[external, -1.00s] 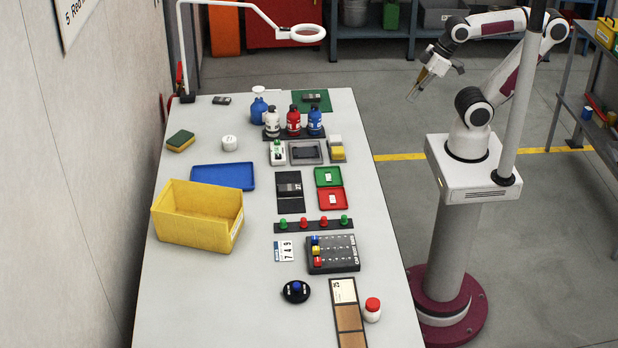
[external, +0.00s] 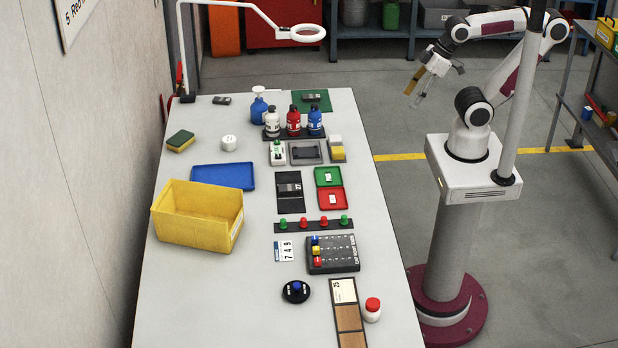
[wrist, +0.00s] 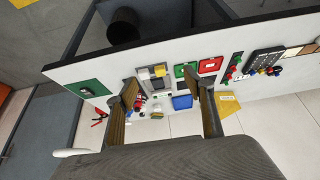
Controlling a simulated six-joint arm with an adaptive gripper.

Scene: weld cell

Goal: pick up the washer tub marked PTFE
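No PTFE marking is readable in either view. A small round white tub (external: 229,143) stands at the back left of the bench, between the sponge and the bottles. Another small white container with a red lid (external: 372,311) stands at the front right, beside a long wooden-panelled tray. I cannot tell what either is marked. My gripper (external: 418,91) is raised off the bench's right side, over the floor, far from both. In the wrist view my gripper (wrist: 166,112) has its two fingers wide apart with nothing held between them.
The bench (external: 180,310) carries a yellow bin (external: 195,230), a blue tray (external: 223,177), a sponge (external: 180,141), several bottles (external: 293,121) and a dark button box (external: 333,254). A lamp (external: 308,33) overhangs the back. The front left is clear.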

